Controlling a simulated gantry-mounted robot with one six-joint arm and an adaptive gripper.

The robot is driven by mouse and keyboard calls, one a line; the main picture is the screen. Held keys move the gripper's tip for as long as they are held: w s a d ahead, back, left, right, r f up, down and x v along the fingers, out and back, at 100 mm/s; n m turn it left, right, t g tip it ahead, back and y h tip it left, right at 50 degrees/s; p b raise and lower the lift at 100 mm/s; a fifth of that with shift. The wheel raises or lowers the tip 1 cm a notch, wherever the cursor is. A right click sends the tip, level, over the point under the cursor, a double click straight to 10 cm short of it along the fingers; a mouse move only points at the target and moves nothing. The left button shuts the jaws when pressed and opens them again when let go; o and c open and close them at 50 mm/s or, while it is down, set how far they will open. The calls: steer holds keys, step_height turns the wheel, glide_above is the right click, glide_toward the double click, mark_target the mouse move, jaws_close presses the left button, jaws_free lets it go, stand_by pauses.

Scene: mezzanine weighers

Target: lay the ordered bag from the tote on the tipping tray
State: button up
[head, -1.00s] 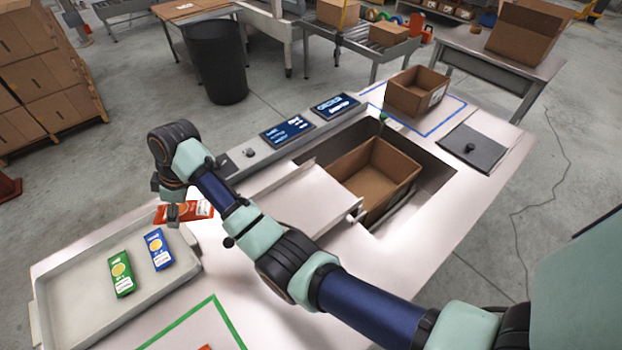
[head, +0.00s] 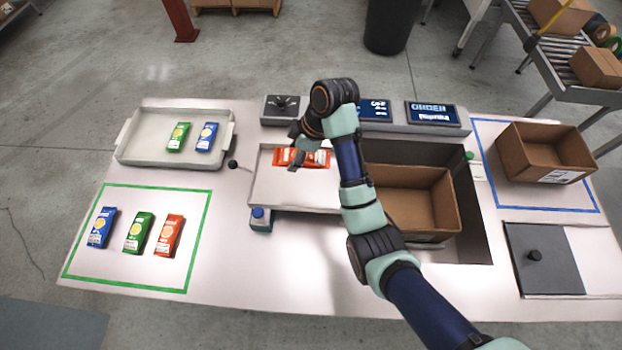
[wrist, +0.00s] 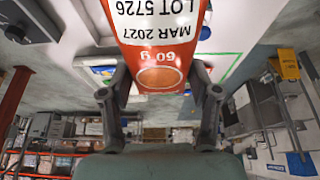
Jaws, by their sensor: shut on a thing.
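My gripper (head: 297,151) is shut on an orange-red bag (head: 318,159), over the back part of the pale tipping tray (head: 290,190). In the wrist view the bag (wrist: 155,50) sits between the two fingers (wrist: 158,88), its printed face toward the camera with upside-down "60 g" and "MAR 2027" text. Whether the bag touches the tray cannot be told. The grey tote (head: 135,154) at the back left holds a green bag (head: 179,137) and a blue bag (head: 206,137).
A green-outlined area (head: 75,262) holds blue, green and orange bags. An open carton (head: 425,205) sits in the recess right of the tray. Another carton (head: 545,158) stands inside a blue outline. Order screens (head: 432,114) line the back; a small blue-capped item (head: 261,218) stands by the tray's front.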

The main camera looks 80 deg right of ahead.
steer(key=b, duration=0.6)
glide_above(295, 192)
steer(key=s, duration=0.1)
step_height(295, 192, down, 15)
steer(key=shift+s+f, duration=0.1)
steer(key=shift+f+b, duration=0.3)
steer(key=shift+f, duration=2.1)
steer(key=shift+d+r, duration=0.1)
steer(key=o, duration=1.2)
steer(key=shift+c, duration=0.2)
steer(key=p+v, duration=0.2)
steer(key=v, duration=1)
